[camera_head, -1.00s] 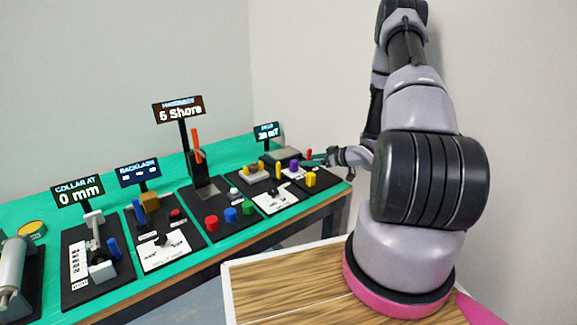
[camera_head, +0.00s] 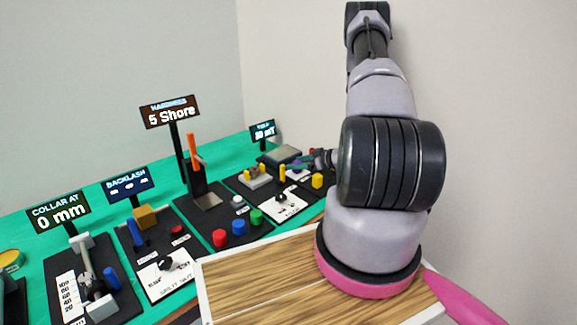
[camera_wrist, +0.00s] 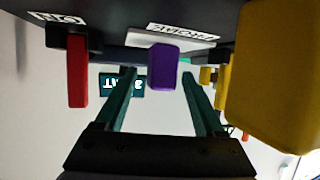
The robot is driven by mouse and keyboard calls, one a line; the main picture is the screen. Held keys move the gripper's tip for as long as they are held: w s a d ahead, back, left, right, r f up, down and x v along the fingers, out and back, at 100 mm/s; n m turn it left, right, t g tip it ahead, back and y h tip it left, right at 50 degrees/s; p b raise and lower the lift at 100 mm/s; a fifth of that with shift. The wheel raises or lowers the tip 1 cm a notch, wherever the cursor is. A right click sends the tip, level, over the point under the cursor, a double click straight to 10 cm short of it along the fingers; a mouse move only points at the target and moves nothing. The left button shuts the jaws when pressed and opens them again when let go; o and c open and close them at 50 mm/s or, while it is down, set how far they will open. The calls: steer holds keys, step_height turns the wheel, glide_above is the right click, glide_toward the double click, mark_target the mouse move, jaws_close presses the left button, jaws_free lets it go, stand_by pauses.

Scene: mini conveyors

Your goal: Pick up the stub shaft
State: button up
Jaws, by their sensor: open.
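No label that I can read names the stub shaft. A purple block (camera_wrist: 162,66) stands out from a black panel between and just beyond the fingers of my gripper (camera_wrist: 157,76) in the wrist view. I cannot tell if it is the stub shaft. My gripper is open, with its two green fingers apart and nothing held. In the head view my gripper (camera_head: 316,160) is small, at the far right station, partly behind my arm.
Close by in the wrist view are a red bar (camera_wrist: 77,70) at left and a large yellow block (camera_wrist: 275,75) at right. In the head view, stations with red, blue and green knobs (camera_head: 238,227) line the green bench. A wooden-topped table (camera_head: 265,275) stands in front.

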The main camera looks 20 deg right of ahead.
steer(key=shift+c, duration=0.3)
jaws_close()
steer(key=shift+a, duration=0.1)
steer(key=shift+r, duration=0.1)
